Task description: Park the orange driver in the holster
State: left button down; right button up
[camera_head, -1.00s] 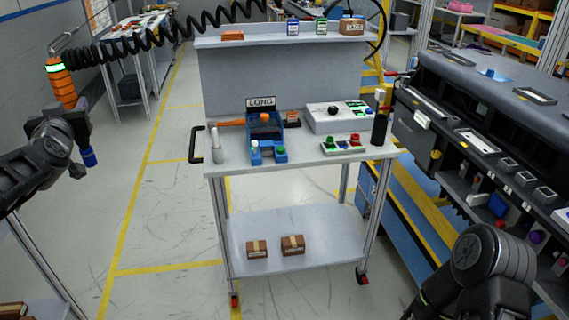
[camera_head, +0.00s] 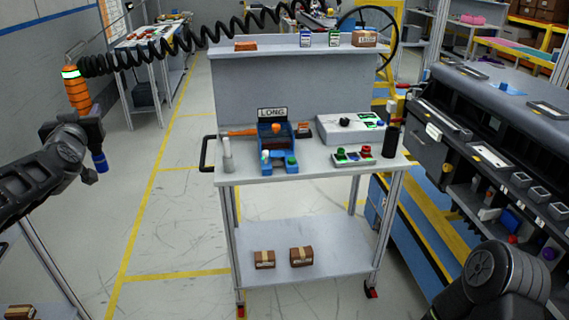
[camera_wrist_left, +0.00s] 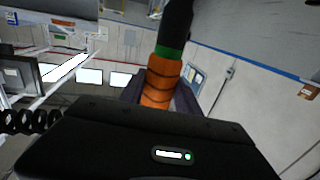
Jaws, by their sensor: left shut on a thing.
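The orange driver (camera_head: 76,92) is upright at the left of the head view, with a green-lit band and a black coiled cable at its top and a blue tip below. My left gripper (camera_head: 84,126) is shut around it, in the air left of the cart. The left wrist view shows the driver's orange ridged body (camera_wrist_left: 160,85) between the jaws. I cannot tell for sure which part is the holster; a light grey upright tube (camera_head: 227,155) stands at the cart's left front corner, and a black cylinder (camera_head: 391,141) at its right. My right gripper is out of view.
The grey cart (camera_head: 310,168) carries a blue fixture (camera_head: 276,150) by a LONG sign, a white box (camera_head: 349,128) and a button panel (camera_head: 354,155). A dark dashboard module (camera_head: 480,110) stands at the right. The floor left of the cart is clear.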

pick_arm(q)
jog(key=w+d+f+m+h, duration=0.1)
jog(key=w+d+f, duration=0.1)
jog(key=d+f, duration=0.55)
jog(key=w+d+f+h, duration=0.1)
jog(key=d+f, duration=0.4)
jog(key=f, duration=0.6)
jog(key=s+d+f+m+h, duration=0.1)
jog(key=s+d+f+h, duration=0.1)
jog(key=d+f, duration=0.4)
jog(key=s+d+f+m+t+h, duration=0.1)
jog(key=s+d+f+m+h, duration=0.1)
jog(key=d+f, duration=0.4)
jog(key=s+d+h, duration=0.1)
jog(key=s+d, duration=0.1)
jog(key=d, duration=0.2)
jog(key=shift+s+d+f+m, duration=0.25)
jog(key=shift+s+f+m, duration=0.05)
jog(key=shift+s+f, duration=0.1)
jog(key=shift+w, duration=0.1)
